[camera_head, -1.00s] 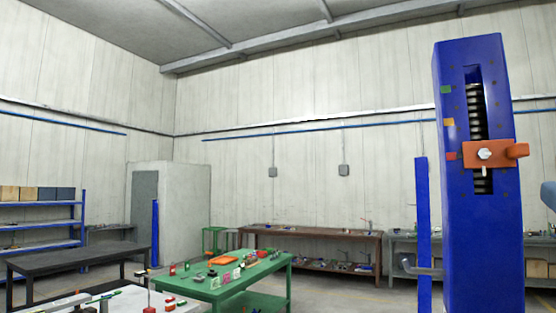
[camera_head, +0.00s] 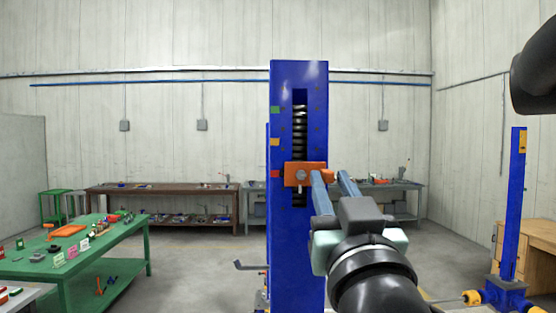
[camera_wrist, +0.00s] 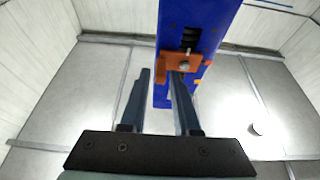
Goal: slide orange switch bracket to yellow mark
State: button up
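The orange switch bracket (camera_head: 303,175) sits across the slot of a blue upright post (camera_head: 298,240), with a knob on its right side. It is level with the red mark (camera_head: 274,174). The yellow mark (camera_head: 274,142) is above that, and a green mark (camera_head: 274,110) is higher still. My gripper (camera_head: 329,174) is open, its two fingers apart at the bracket's right side, with the knob showing between the tips. In the wrist view, the bracket (camera_wrist: 179,61) is just past the fingertips (camera_wrist: 160,72). I cannot tell whether a finger touches it.
A green table (camera_head: 110,265) with small parts stands at the left. A brown bench (camera_head: 160,190) and a grey bench (camera_head: 402,187) line the back wall. Another blue post (camera_head: 517,205) and a wooden cabinet (camera_head: 540,250) are at the right.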

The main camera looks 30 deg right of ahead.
jog(key=shift+w+d+r, duration=0.2)
jog(key=shift+w+d, duration=0.05)
jog(key=shift+w, duration=0.25)
grip_shut()
dwell(1.2)
